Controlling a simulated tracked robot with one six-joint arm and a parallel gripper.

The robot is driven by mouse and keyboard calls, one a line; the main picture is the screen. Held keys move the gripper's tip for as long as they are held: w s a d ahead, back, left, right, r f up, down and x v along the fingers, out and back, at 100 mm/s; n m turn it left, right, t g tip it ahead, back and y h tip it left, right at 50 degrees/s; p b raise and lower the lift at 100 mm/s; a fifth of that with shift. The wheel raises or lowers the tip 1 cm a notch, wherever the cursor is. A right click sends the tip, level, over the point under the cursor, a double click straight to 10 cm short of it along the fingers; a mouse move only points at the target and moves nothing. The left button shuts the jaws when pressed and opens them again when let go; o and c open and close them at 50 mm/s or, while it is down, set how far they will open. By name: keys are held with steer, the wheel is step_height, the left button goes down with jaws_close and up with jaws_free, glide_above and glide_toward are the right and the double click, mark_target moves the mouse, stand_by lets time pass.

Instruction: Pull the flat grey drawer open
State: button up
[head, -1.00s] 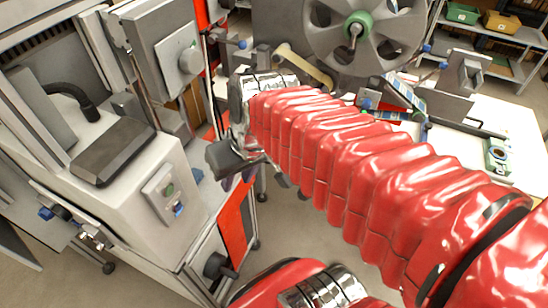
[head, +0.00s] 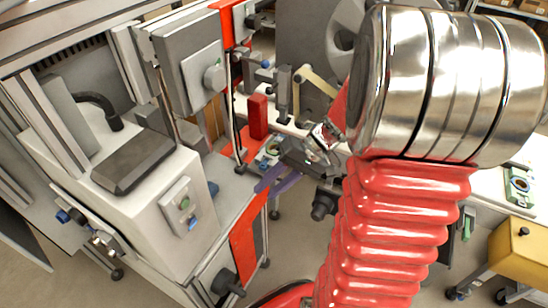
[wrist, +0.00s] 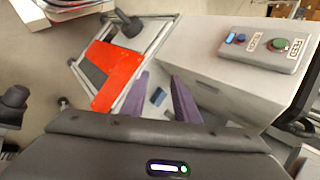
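The low front of the pale machine has a flat grey panel (head: 210,272) with a black knob (head: 224,282), beside an orange panel (head: 248,238). I cannot tell for sure that this is the drawer. My gripper (head: 267,186) is in the middle of the head view, above and right of the knob, by the machine's edge. There the black knob (wrist: 128,24) is at the upper left, on the grey panel (wrist: 148,40), clear of the fingers.
The machine's raised housing carries a button box (head: 182,205); the box is at the upper right in the wrist view (wrist: 263,45). A red block (head: 258,116) stands behind my gripper. A yellow box (head: 520,245) is at the far right. Open floor lies right of the machine.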

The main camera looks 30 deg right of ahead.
steer(key=d+f+m+t, duration=0.3)
steer(key=d+f+t, duration=0.2)
steer(key=d, duration=0.6)
steer(key=d+f+m+t, duration=0.4)
steer(key=d+f+t, duration=0.2)
steer(key=d+f, duration=0.3)
steer(key=shift+w+d+m, duration=0.2)
steer(key=shift+d+m, duration=0.1)
steer(key=shift+d, duration=0.6)
steer(key=shift+w+a+f, duration=0.1)
steer(key=x, duration=1.3)
steer(key=shift+w+a+f, duration=0.1)
steer(key=shift+w+a, duration=0.05)
steer(key=shift+w, duration=0.15)
steer(key=shift+c, duration=0.3)
jaws_close()
